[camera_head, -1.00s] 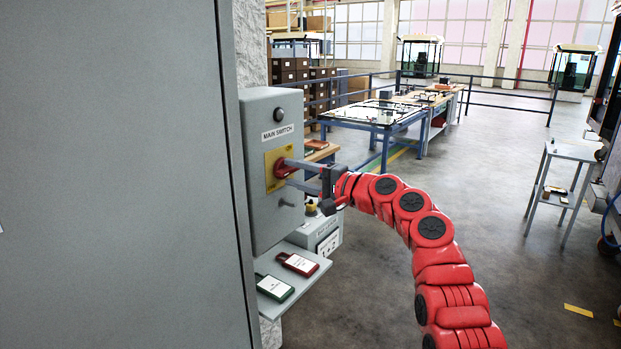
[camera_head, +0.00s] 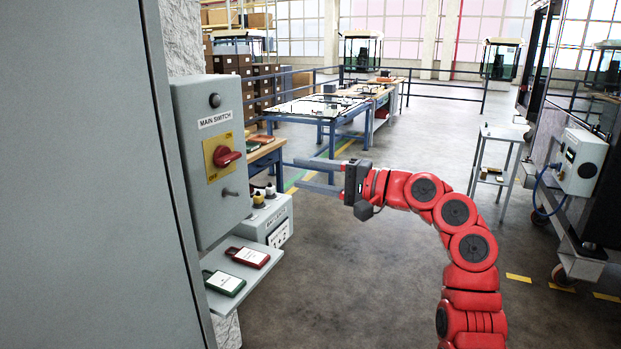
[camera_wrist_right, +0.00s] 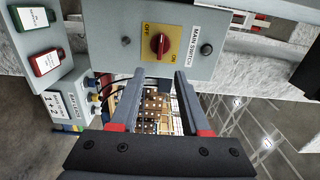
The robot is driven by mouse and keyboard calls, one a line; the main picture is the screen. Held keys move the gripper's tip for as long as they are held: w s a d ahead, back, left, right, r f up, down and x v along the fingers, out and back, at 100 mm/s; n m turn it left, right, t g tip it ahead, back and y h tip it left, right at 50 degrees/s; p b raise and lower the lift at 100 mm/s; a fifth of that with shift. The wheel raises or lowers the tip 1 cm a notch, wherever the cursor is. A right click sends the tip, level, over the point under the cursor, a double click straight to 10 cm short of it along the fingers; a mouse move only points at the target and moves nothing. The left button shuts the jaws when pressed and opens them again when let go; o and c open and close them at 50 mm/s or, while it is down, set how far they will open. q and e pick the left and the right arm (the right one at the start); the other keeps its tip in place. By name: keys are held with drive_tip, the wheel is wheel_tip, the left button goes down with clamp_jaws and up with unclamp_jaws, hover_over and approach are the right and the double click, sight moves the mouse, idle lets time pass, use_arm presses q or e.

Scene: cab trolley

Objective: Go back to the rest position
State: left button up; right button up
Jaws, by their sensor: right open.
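My right gripper (camera_head: 306,175) is open and empty in the head view, clear of the main switch box. Its two fingers point left toward the box, and in the right wrist view the gripper (camera_wrist_right: 160,75) has nothing between its fingers. The grey main switch box (camera_head: 212,219) hangs at the left, with a red rotary knob (camera_head: 226,156) on a yellow plate. The knob (camera_wrist_right: 160,43) also shows beyond the fingers in the right wrist view, apart from them. My left gripper is not in view.
Below the box, a small shelf (camera_head: 216,299) holds a red tag (camera_head: 247,257) and a green tag (camera_head: 224,283). A large grey cabinet (camera_head: 85,190) fills the left. A trolley with a white box (camera_head: 582,160) stands at the right. The floor between is open.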

drive_tip(key=shift+s+d, duration=0.15)
drive_tip(key=shift+d, duration=0.1)
